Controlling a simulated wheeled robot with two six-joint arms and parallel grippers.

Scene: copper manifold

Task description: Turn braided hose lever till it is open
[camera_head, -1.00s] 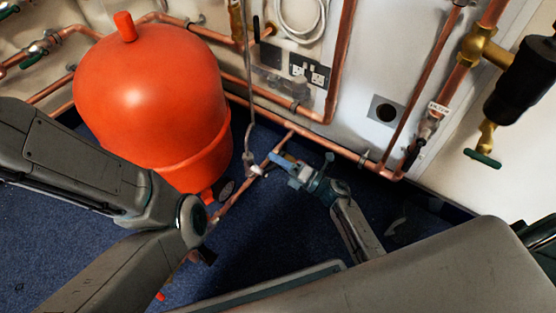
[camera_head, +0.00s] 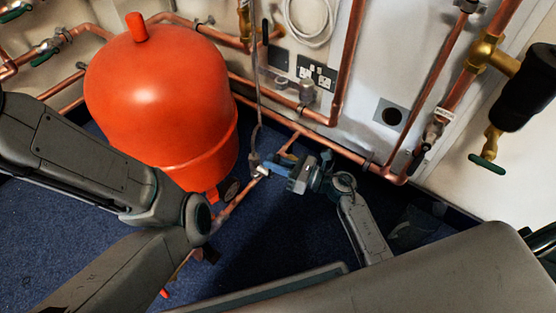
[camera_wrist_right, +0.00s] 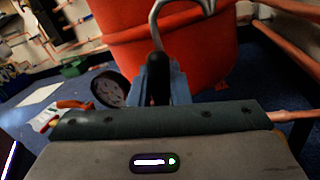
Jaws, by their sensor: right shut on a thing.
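The braided hose (camera_head: 258,92) hangs down the wall beside the red vessel and meets a small valve (camera_head: 261,171) on the low copper pipe. In the right wrist view the hose (camera_wrist_right: 183,6) curves in at the top. My right gripper (camera_head: 273,166), with blue fingers, is at this valve. In the right wrist view the right gripper (camera_wrist_right: 160,85) is shut on the black lever (camera_wrist_right: 156,72), which stands between its fingers. The lever's exact angle to the pipe is hard to tell. My left arm shows at the left, but its gripper is out of view.
The red vessel (camera_head: 160,105) stands just left of the valve. A round dark gauge (camera_wrist_right: 110,89) is close by. Copper pipes (camera_head: 310,133) run along the wall. Sockets (camera_head: 316,73) and a green-handled valve (camera_head: 487,163) are farther right. The blue floor (camera_head: 45,215) is open at left.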

